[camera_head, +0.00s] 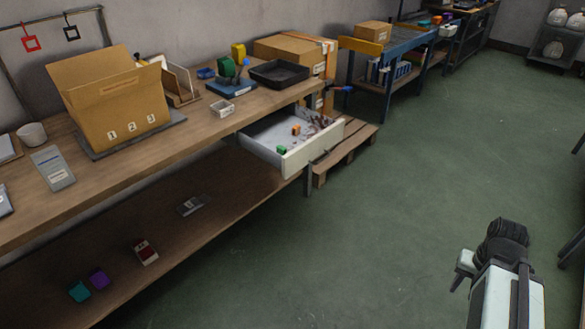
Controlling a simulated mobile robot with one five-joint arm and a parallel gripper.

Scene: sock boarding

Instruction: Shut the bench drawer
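The bench drawer (312,150) is pulled out from under the right end of the wooden workbench (195,132). Its light front panel faces the open floor to the right. Inside it lie a green block (281,150), an orange block (296,130) and some dark, tangled bits. My arm comes up from the lower right corner, well apart from the drawer. My gripper (463,272) seems to be the pale part at the arm's left side. Its fingers are too small and turned away to tell open from shut.
A cardboard box (115,105), a black tray (279,73) and small items stand on the bench. A wooden pallet (345,152) lies on the floor just behind the drawer. A blue workbench (380,47) stands farther back. The green floor (400,210) between my arm and the drawer is clear.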

